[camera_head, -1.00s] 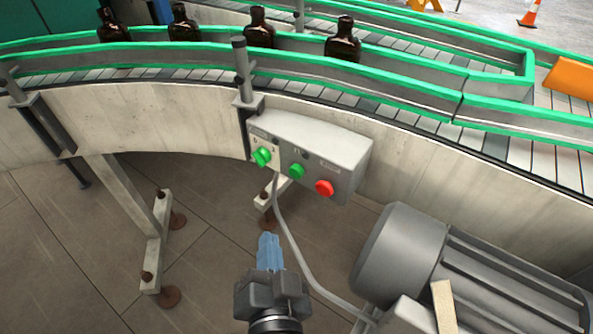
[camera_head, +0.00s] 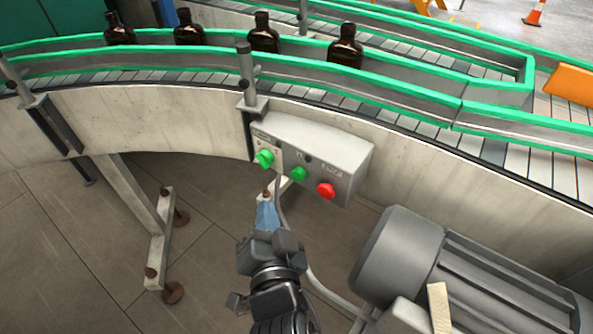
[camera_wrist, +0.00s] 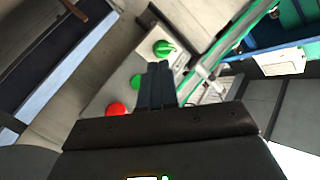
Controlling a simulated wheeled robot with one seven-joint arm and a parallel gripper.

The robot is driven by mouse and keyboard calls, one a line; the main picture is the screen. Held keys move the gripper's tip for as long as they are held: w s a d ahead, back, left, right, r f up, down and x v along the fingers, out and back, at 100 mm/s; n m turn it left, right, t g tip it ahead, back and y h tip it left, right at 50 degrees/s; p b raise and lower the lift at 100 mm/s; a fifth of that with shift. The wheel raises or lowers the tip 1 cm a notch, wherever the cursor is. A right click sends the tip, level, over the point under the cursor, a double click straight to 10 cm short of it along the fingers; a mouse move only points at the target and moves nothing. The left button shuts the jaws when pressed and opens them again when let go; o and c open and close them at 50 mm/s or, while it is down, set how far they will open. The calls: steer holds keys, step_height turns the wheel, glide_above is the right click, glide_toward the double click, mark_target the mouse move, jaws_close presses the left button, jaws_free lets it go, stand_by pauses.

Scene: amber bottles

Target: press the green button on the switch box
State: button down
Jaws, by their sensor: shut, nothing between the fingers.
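The grey switch box (camera_head: 318,150) is fixed to the side of the conveyor. Its front carries a green knob (camera_head: 265,159) at left on a pale plate, a round green button (camera_head: 299,174) in the middle and a red button (camera_head: 326,191) at right. My gripper (camera_head: 266,208) is shut and empty, with its blue fingertips below the box and apart from it in the head view. The green knob (camera_wrist: 164,48) and red button (camera_wrist: 117,109) also show there.
A grey motor (camera_head: 398,262) stands right of my arm. A grey cable runs down from the box beside my gripper. A conveyor leg (camera_head: 158,240) stands at left. Several amber bottles (camera_head: 345,46) stand on the conveyor between green rails. Open floor lies left of my gripper.

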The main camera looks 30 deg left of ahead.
mark_target(299, 174)
steer(key=w, duration=0.3)
steer(key=w+p, duration=0.1)
steer(key=w, duration=0.1)
steer(key=shift+w+d, duration=0.25)
steer(key=shift+w, duration=0.1)
steer(key=shift+w, duration=0.1)
stand_by(1.7)
steer(key=shift+w, duration=0.35)
steer(key=shift+w, duration=0.45)
stand_by(0.7)
steer(key=shift+s, duration=0.1)
steer(key=shift+s+b, duration=0.4)
steer(key=shift+s, duration=0.35)
